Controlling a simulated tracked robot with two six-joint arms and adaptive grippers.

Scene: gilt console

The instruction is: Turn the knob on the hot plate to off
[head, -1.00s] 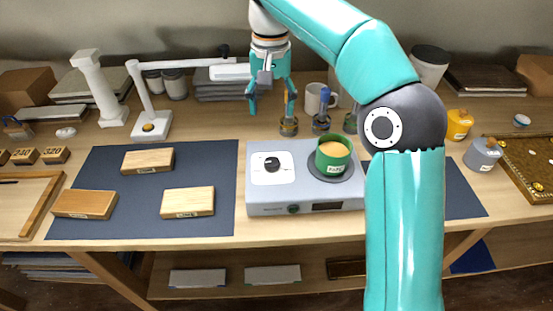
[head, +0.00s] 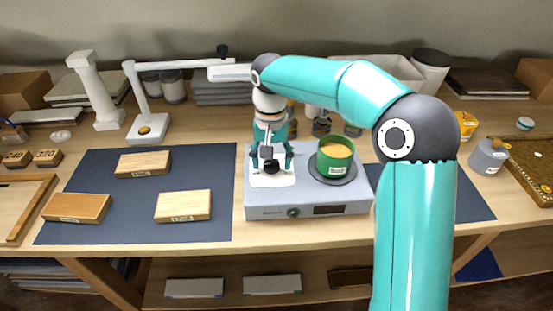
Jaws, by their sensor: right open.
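The hot plate (head: 266,203) is a pale grey box on the table, with a white knob panel at its left and a green pot (head: 335,158) with orange-yellow contents on the round plate at its right. My right gripper (head: 271,170) points down over the white knob panel, with its fingers apart on either side of the knob area. The knob is mostly hidden by the gripper, so its setting and any contact cannot be made out. The front face has a small green button (head: 293,212) and a dark display (head: 328,210). My left gripper does not show.
Wooden blocks (head: 183,205) lie on the dark mat (head: 112,232) to the left. Jars (head: 321,124) stand just behind the hot plate. A grey weight (head: 487,156) and a tray (head: 541,185) are at the right.

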